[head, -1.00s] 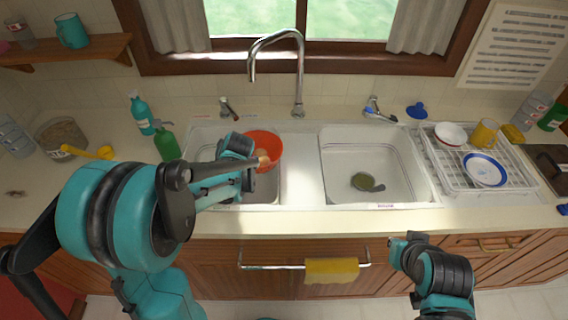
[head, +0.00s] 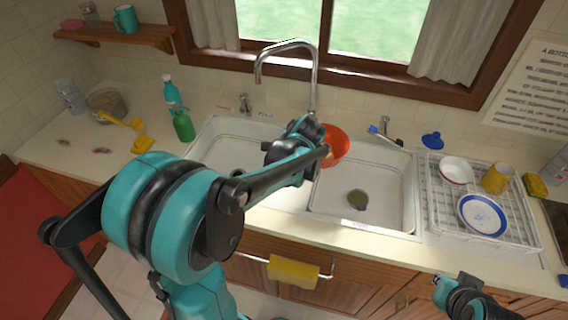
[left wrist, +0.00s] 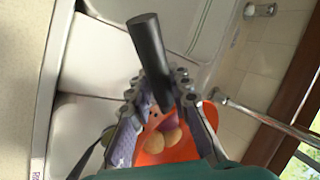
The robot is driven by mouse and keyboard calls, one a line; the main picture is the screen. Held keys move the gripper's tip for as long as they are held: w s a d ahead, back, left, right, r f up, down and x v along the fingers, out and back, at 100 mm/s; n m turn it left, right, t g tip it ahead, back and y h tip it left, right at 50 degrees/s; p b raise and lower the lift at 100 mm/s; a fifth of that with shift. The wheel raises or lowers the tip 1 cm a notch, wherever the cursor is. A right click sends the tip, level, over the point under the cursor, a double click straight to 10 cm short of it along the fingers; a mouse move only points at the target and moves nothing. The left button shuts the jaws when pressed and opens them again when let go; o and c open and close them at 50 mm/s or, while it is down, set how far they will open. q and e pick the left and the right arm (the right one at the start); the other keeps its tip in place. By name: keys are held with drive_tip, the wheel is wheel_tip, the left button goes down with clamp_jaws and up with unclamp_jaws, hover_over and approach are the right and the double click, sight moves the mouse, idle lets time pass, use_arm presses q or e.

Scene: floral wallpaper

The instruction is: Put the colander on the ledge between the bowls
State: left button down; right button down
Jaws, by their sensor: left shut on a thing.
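The orange-red colander (head: 336,146) is in my left gripper (head: 322,152), raised over the back of the sink near the tap. The left wrist view shows the colander (left wrist: 178,148) with roundish tan and purple produce inside. A dark bar, apparently its handle (left wrist: 150,45), lies between the fingers of my left gripper (left wrist: 160,112). The left bowl (head: 235,150) and right bowl (head: 385,195) are separated by the pale ledge (head: 304,196), partly hidden by my left arm. My right gripper (head: 440,287) is low at the right, in front of the cabinets; its jaw opening is unclear.
The tap (head: 313,80) rises behind the sink, close to the colander. A dark green round item (head: 357,200) lies in the right bowl. A dish rack (head: 440,220) with crockery is at the right. Bottles (head: 183,127) stand left of the sink. A yellow towel (head: 292,271) hangs in front.

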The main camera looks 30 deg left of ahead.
use_arm(q)
drive_tip(key=w+a+f+b, duration=0.2)
drive_tip(key=a+f+b, duration=0.2)
drive_tip(key=a+f, duration=0.5)
drive_tip(key=shift+w+f, duration=0.3)
drive_tip(key=shift+w, duration=0.05)
drive_tip(key=shift+f, duration=0.15)
drive_tip(key=c, duration=1.5)
unclamp_jaws()
drive_tip(key=shift+o, duration=0.5)
